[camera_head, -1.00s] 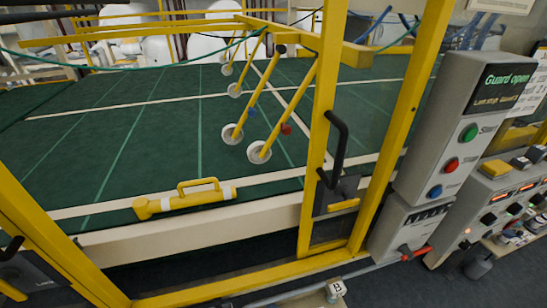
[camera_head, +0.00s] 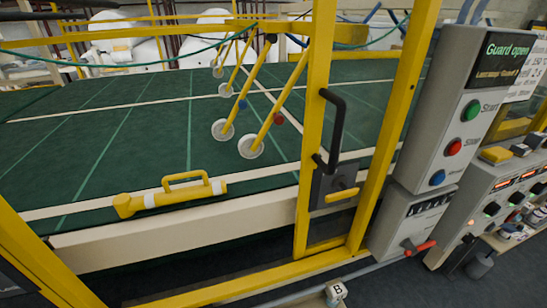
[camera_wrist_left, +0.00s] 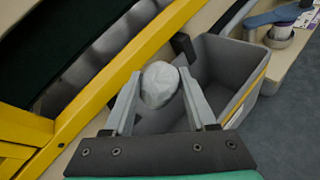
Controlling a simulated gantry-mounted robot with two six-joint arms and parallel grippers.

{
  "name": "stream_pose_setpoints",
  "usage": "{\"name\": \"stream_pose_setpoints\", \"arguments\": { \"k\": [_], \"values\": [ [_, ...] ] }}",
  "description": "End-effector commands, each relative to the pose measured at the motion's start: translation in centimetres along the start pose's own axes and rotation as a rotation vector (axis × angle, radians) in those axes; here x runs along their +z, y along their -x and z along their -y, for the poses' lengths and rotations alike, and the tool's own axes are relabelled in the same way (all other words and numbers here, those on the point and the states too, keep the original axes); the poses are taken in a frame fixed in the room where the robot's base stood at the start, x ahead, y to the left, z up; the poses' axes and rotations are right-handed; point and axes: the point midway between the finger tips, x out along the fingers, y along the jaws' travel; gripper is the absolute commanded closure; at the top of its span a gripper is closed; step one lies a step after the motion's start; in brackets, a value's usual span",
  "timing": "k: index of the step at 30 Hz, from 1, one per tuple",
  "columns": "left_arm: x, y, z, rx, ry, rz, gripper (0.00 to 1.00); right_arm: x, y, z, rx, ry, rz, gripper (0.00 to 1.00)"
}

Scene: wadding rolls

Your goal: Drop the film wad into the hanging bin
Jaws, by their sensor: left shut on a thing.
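The film wad (camera_wrist_left: 160,88) is a pale, rounded, crumpled lump in the left wrist view. My left gripper (camera_wrist_left: 158,74) is shut on it, with one grey finger on each side. The hanging bin (camera_wrist_left: 226,76) is an open grey box with a yellow strip along its right rim. In the left wrist view the wad and fingers overlap the bin's left part, and the bin's interior shows below and to the right of the wad. The height of the wad above the rim is hard to tell. Neither gripper shows in the head view.
A yellow guard frame (camera_head: 314,130) with a black handle stands before the green table (camera_head: 110,140). A yellow handled tool (camera_head: 170,195) lies on the table's front edge. A control box (camera_head: 465,110) reading "Guard open" stands at right. A yellow bar (camera_wrist_left: 110,85) runs left of the bin.

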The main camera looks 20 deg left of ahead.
Motion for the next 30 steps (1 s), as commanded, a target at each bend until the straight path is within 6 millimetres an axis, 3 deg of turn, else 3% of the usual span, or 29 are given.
{"name": "stream_pose_setpoints", "arguments": {
  "k": [4, 5, 10, 21, 30],
  "values": [
    [0.1, 0.0, -0.1, 0.0, 0.0, 0.0, 0.95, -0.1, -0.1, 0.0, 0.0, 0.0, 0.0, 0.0],
    [0.1, 0.0, -0.1, 0.0, 0.0, 0.0, 0.38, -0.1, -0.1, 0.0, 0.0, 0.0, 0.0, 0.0],
    [0.1, 0.0, -0.1, 0.0, 0.0, 0.0, 0.08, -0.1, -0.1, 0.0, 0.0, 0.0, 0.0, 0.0],
    [0.1, 0.6, -0.1, 0.002, 0.002, -0.002, 0.08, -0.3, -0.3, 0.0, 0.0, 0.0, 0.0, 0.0],
    [0.3, 6.5, -0.3, 0.008, 0.007, -0.004, 0.08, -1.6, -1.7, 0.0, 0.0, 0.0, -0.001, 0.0]
  ]
}}
